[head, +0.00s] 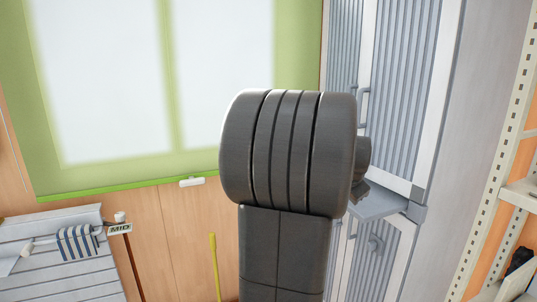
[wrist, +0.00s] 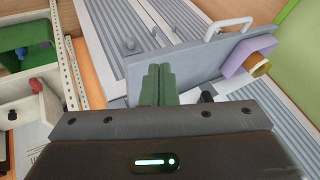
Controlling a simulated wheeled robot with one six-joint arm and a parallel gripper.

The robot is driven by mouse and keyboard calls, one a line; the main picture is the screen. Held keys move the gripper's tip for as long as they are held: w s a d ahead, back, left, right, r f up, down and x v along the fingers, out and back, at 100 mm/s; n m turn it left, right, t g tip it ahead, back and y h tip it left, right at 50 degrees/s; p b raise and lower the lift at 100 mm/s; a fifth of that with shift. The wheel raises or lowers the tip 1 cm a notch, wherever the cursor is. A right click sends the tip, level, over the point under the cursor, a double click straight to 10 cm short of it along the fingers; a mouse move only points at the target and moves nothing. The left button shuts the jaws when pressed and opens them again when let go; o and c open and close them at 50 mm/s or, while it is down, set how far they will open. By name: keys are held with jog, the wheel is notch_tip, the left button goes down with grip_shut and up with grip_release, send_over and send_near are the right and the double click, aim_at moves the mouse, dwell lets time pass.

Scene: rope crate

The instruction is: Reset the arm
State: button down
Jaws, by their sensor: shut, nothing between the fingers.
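My gripper (wrist: 158,85) shows in the wrist view with its two green fingers pressed together and nothing between them. The fingers are in front of a flat grey panel (wrist: 195,75) on the ribbed grey cabinet; I cannot tell whether they touch it. In the head view my own dark arm fills the middle and hides the gripper's fingers.
The grey cabinet (head: 400,90) stands behind my arm, with a ledge (head: 380,205) jutting out. Shelving (head: 520,195) is at the right. A slatted bench (head: 60,275) with a striped cloth (head: 78,242) is at lower left.

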jog(key=shift+s+d+n+y, duration=0.15)
jog(key=shift+s+d+n, duration=0.05)
jog(key=shift+s, duration=0.35)
jog(key=shift+s+d+n+y, duration=0.15)
jog(key=shift+s+n, duration=0.05)
jog(key=shift+s, duration=0.3)
jog(key=shift+a, duration=0.1)
